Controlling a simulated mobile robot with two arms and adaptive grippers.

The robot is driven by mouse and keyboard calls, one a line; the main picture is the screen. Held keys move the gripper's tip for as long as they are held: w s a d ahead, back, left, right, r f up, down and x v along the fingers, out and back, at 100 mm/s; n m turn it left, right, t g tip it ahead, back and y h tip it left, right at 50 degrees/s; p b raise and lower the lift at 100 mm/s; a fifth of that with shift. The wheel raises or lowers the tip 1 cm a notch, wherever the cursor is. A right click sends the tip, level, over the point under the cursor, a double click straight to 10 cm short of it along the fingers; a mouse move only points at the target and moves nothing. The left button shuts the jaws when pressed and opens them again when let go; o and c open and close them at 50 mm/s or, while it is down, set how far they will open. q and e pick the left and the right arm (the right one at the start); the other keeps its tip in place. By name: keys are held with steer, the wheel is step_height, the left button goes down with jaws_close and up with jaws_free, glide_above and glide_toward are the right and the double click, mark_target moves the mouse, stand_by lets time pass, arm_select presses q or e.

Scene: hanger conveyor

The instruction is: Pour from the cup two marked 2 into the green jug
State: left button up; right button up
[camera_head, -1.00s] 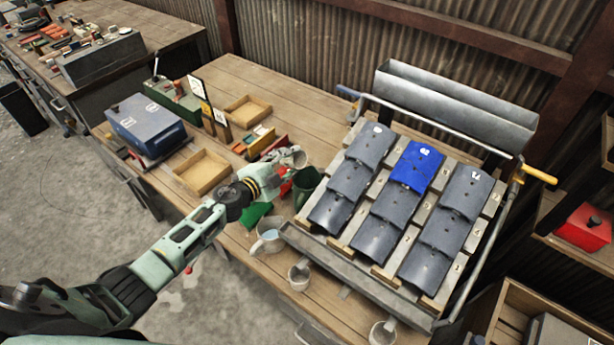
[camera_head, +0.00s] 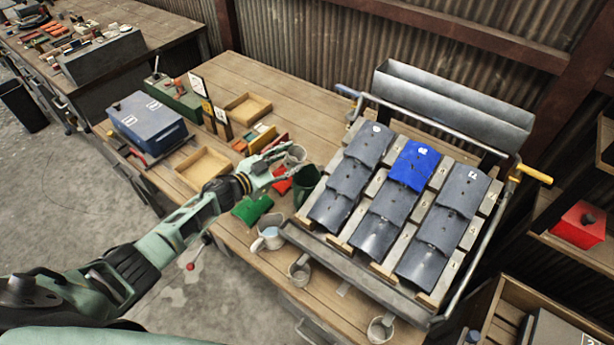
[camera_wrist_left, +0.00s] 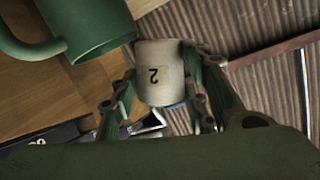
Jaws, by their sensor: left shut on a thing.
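The cup marked 2 (camera_wrist_left: 160,78) is pale, with a dark 2 on its side, between the fingers of my left gripper (camera_wrist_left: 162,100) in the left wrist view. In the head view, my left gripper (camera_head: 283,166) is shut on this cup (camera_head: 296,153) just behind and above the green jug. The green jug (camera_head: 306,184) stands on the table, left of the tile rack; its body and handle (camera_wrist_left: 88,25) fill the upper left of the wrist view. The cup looks tilted, but how far is unclear. No stream shows, and the cup's inside is hidden.
A grey-white jug (camera_head: 268,238) and two small cups, one (camera_head: 299,272) and another (camera_head: 381,328), stand along the front edge. A green packet (camera_head: 252,208) lies beneath my arm. The tile rack (camera_head: 290,228) blocks the right side. Wooden trays (camera_head: 204,170) lie left.

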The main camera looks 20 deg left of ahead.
arm_select(q)
steer(key=shift+f+n+h, duration=0.2)
steer(key=shift+n+h, duration=0.1)
steer(key=shift+n, duration=0.6)
steer(key=shift+d+f+n+b, duration=0.15)
steer(key=shift+f+n+b, duration=0.1)
steer(key=shift+n+b, duration=0.25)
steer(key=shift+d+n+h, duration=0.1)
steer(key=shift+n+h, duration=0.2)
steer(key=shift+n, duration=0.1)
steer(key=shift+r+p, duration=1.4)
steer(key=shift+r, duration=0.15)
steer(key=shift+s, duration=0.1)
